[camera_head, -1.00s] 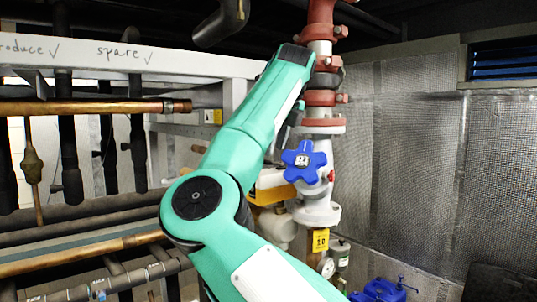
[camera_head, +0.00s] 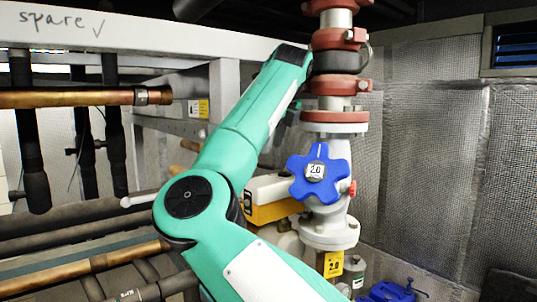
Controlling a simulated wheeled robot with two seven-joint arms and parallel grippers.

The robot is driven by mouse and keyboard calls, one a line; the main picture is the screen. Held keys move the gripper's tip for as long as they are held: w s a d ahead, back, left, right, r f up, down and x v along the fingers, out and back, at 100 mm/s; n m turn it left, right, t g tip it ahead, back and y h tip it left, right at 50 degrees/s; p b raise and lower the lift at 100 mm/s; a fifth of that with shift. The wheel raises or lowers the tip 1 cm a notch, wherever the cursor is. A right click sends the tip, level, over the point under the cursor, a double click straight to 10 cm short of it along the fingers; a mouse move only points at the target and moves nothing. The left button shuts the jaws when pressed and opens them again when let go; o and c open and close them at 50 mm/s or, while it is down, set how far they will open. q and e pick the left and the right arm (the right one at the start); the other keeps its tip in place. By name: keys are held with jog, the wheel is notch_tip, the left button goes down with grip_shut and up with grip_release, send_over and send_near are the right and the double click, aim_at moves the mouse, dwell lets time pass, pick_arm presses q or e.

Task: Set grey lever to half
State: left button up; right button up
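A light grey lever-like bar (camera_head: 140,199) sticks out to the left from behind the elbow of my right arm. I cannot tell for certain whether it is the grey lever, and its inner end is hidden. My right arm rises from the bottom, bends at the elbow and reaches up toward the red and white pipe. Only a small dark part of my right gripper (camera_head: 290,114) shows behind the forearm, left of the pipe. Its fingers are not clear, and no contact shows. My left gripper is out of view.
A blue star-shaped handwheel (camera_head: 319,172) sits on the white valve (camera_head: 328,225), close to my arm. A yellow and grey box (camera_head: 272,199) is left of it. Copper pipes (camera_head: 80,98) and a white frame beam (camera_head: 150,42) fill the left. A blue valve (camera_head: 392,292) is low right.

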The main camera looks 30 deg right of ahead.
aim_at(267, 164)
jog(key=p+x, duration=0.1)
jog(key=x, duration=0.1)
jog(key=p+x, duration=0.1)
jog(key=x, duration=0.1)
jog(key=shift+w+d, duration=0.15)
jog(key=shift+w, duration=0.15)
jog(key=shift+f+p, duration=0.3)
jog(key=shift+f, duration=0.3)
jog(key=shift+w+f, duration=0.1)
jog(key=shift+c, duration=0.3)
grip_shut()
